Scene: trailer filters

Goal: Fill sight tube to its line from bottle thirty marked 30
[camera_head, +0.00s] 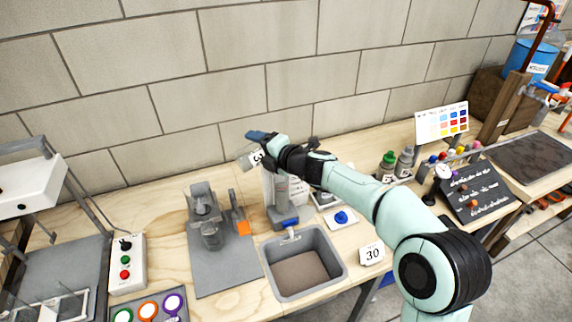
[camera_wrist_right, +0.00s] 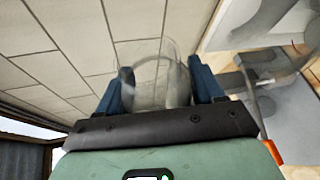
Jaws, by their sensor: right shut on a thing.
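My right gripper (camera_head: 262,138) is raised in front of the wall, above the back of the bench. It is shut on a small clear bottle (camera_head: 250,160), which hangs tilted beside the blue fingers; its white label shows part of a "3". In the right wrist view the clear bottle (camera_wrist_right: 152,82) sits between the two blue fingers (camera_wrist_right: 160,85). My left gripper is out of view.
A grey sink (camera_head: 303,292) and a card marked 30 (camera_head: 371,254) are at the front middle. A button box (camera_head: 126,264) stands left of the grey mat (camera_head: 222,281). An orange part (camera_head: 243,227) is beside the vessel.

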